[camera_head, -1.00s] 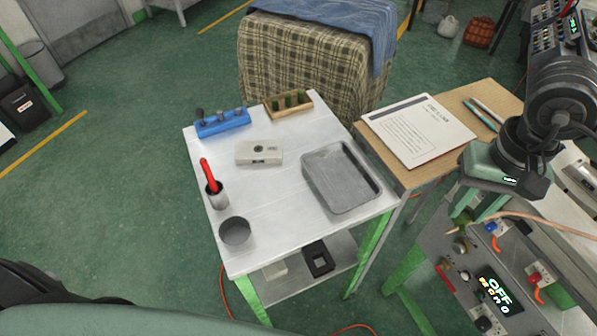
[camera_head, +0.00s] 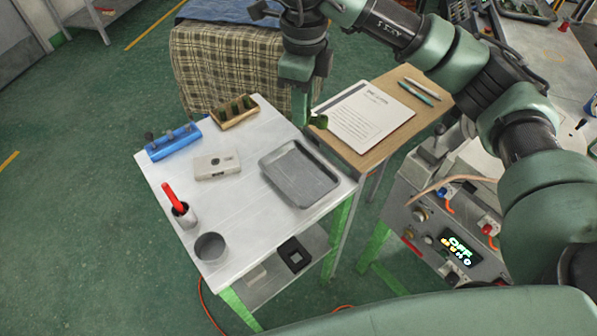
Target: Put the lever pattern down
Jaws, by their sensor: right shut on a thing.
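My right gripper (camera_head: 306,113) reaches down over the gap between the white table and the wooden desk. It is shut on a small dark green lever pattern (camera_head: 319,121), which sticks out to the right of the fingers, above the table's right edge. Much of the pattern is hidden by the fingers. A wooden rack (camera_head: 227,124) with several green pieces stands at the back of the white table (camera_head: 235,230). A grey tray (camera_head: 302,203) lies on the table's right side and looks empty. My left gripper is not in view.
A blue rack (camera_head: 172,149) with grey pieces, a beige box (camera_head: 217,168), a cup with a red-handled tool (camera_head: 184,216) and a grey bowl (camera_head: 211,249) stand on the table. A paper (camera_head: 365,115) and pens lie on the wooden desk (camera_head: 400,128).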

